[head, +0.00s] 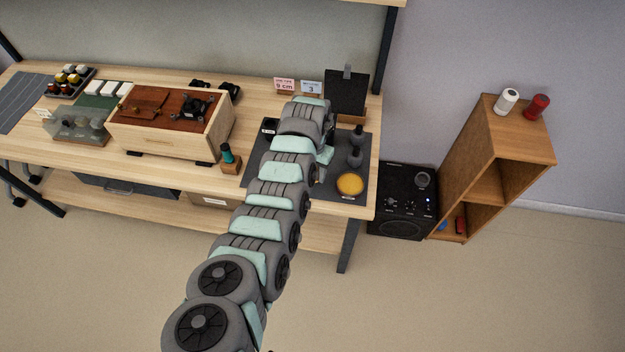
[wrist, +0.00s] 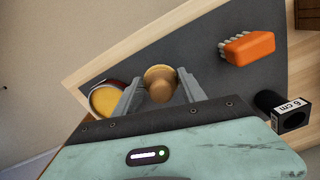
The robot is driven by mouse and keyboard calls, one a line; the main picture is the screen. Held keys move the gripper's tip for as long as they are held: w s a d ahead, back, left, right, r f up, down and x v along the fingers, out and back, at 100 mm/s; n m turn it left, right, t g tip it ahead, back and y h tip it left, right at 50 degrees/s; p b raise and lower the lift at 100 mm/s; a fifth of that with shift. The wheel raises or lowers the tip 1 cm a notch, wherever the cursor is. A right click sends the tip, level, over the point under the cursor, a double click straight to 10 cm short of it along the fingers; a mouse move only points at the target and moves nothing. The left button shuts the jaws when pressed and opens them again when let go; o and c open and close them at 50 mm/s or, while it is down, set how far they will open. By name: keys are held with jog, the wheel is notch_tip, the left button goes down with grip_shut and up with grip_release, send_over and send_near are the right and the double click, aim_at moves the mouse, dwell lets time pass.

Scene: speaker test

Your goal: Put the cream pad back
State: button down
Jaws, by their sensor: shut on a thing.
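My gripper (wrist: 160,92) is shut on a tan, round-topped knob (wrist: 160,77) in the wrist view. The knob sits between the two grey fingers, over the dark mat (wrist: 190,50). I see it from above, so its underside is hidden and I cannot tell whether a cream pad is on it or whether it touches the mat. In the head view my arm covers the knob and my fingertips. A round tin with yellow contents (head: 350,184) stands on the mat's front right; it also shows left of the fingers in the wrist view (wrist: 104,100).
Two dark knobbed things (head: 357,134) (head: 354,157) stand behind the tin. A wooden box (head: 170,140) is on the bench to the left; a wooden shelf (head: 480,135) stands right.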

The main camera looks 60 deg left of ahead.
jog(key=shift+f+b, duration=0.7)
jog(key=shift+f, duration=1.55)
jog(key=shift+f, duration=0.15)
jog(key=c, duration=0.7)
grip_release()
jog(key=shift+o, duration=0.2)
notch_tip(320, 180, up, 11)
jog(key=shift+r+p, duration=0.15)
jog(key=shift+p, duration=0.7)
jog(key=shift+r, duration=0.5)
